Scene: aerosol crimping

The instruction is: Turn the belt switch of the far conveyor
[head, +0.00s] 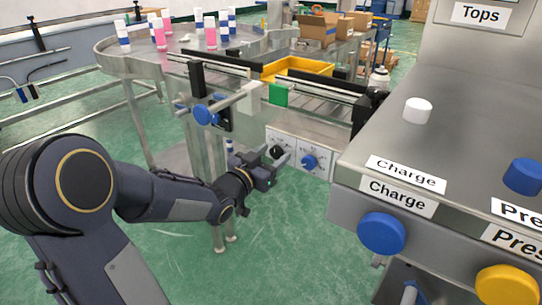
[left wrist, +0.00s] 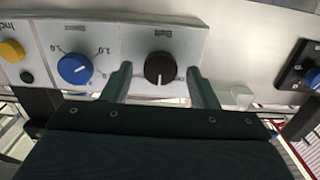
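The belt switch is a black round knob (left wrist: 160,68) on a white plate labelled "Belt", which appears upside down in the left wrist view. In the head view the knob (head: 277,152) is on the front panel of the far conveyor (head: 330,150). My left gripper (left wrist: 159,74) is open, with one finger on each side of the knob. Gaps show between the knob and both fingers. In the head view the left gripper (head: 277,168) is right at the panel and partly covers the plate. My right gripper is in neither view.
A blue dial (left wrist: 75,68) and a yellow knob (left wrist: 11,50) sit beside the switch. The blue dial also shows in the head view (head: 309,162). A grey machine with blue "Charge" button (head: 381,233) stands at right. Bottles stand on the round table (head: 120,66).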

